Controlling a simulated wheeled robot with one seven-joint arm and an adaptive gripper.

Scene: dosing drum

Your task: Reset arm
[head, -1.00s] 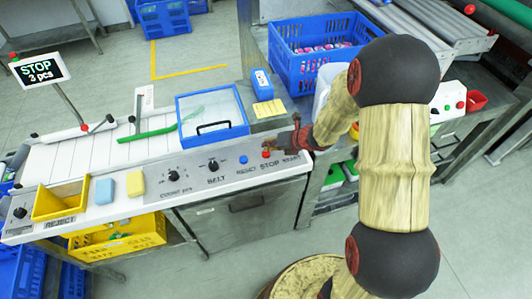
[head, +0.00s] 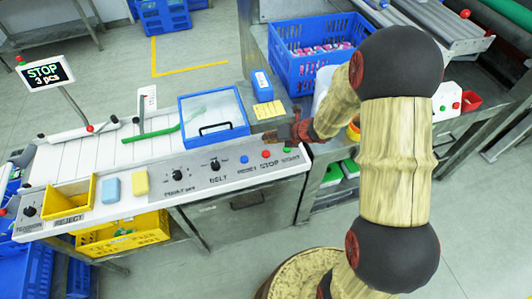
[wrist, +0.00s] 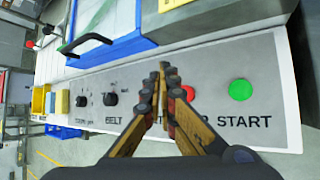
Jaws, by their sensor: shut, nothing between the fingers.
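My gripper (head: 272,138) is just above the right end of the white control panel (head: 228,183), near the STOP and START buttons. In the wrist view my gripper (wrist: 163,75) is shut and empty, its fingertips together over the panel. The green START button (wrist: 241,90) shows to its right. The red STOP button (wrist: 188,93) is partly hidden behind a finger; it also shows in the head view (head: 266,154). My arm reaches in from the right of the head view. The display (head: 45,73) reads "STOP 3 pcs".
A blue-framed clear lid (head: 213,118) stands behind the panel. A blue crate (head: 308,58) with small packs is at the back. A yellow reject bin (head: 68,199), a blue block (head: 111,190) and a yellow block (head: 140,182) are at the left. Open floor lies in front.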

